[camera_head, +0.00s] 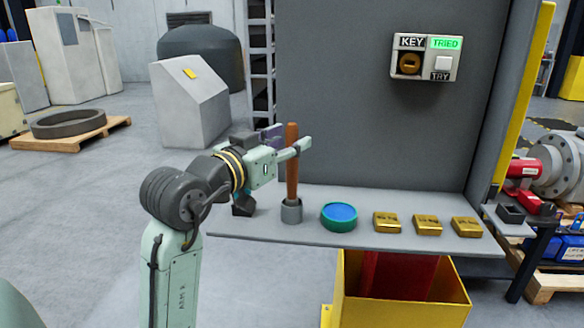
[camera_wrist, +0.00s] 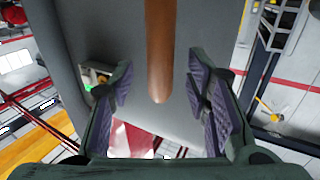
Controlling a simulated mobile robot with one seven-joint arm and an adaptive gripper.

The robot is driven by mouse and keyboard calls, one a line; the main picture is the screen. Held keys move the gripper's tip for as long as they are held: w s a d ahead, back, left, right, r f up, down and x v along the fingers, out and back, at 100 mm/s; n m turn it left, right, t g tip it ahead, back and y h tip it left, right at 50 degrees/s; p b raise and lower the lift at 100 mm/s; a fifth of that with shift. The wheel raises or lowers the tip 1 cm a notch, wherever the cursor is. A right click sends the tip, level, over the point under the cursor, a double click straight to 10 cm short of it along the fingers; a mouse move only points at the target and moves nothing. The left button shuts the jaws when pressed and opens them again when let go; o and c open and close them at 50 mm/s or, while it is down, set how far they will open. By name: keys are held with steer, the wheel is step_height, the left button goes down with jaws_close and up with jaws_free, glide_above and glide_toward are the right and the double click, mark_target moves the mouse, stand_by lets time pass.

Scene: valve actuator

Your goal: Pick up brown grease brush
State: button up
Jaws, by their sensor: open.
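The brown grease brush (camera_head: 292,160) stands upright on the grey shelf, its lower end at a grey cup-shaped part (camera_head: 291,211). My gripper (camera_head: 299,146) is at the upper part of the brush handle in the head view. In the wrist view the brown handle (camera_wrist: 161,60) comes down from the top edge between the two open purple-padded fingers of my gripper (camera_wrist: 163,85). Gaps show on both sides of the handle, and neither finger appears to touch it. I cannot tell whether bristles are inside the grey part.
On the shelf (camera_head: 350,240), right of the brush, are a green round tin with a blue top (camera_head: 339,216) and three brass blocks (camera_head: 427,224). A grey panel with a key-and-try box (camera_head: 425,57) stands behind. A yellow bin (camera_head: 400,310) is below.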

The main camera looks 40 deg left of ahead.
steer(key=shift+w+a, duration=0.1)
steer(key=shift+w, duration=0.95)
jaws_close()
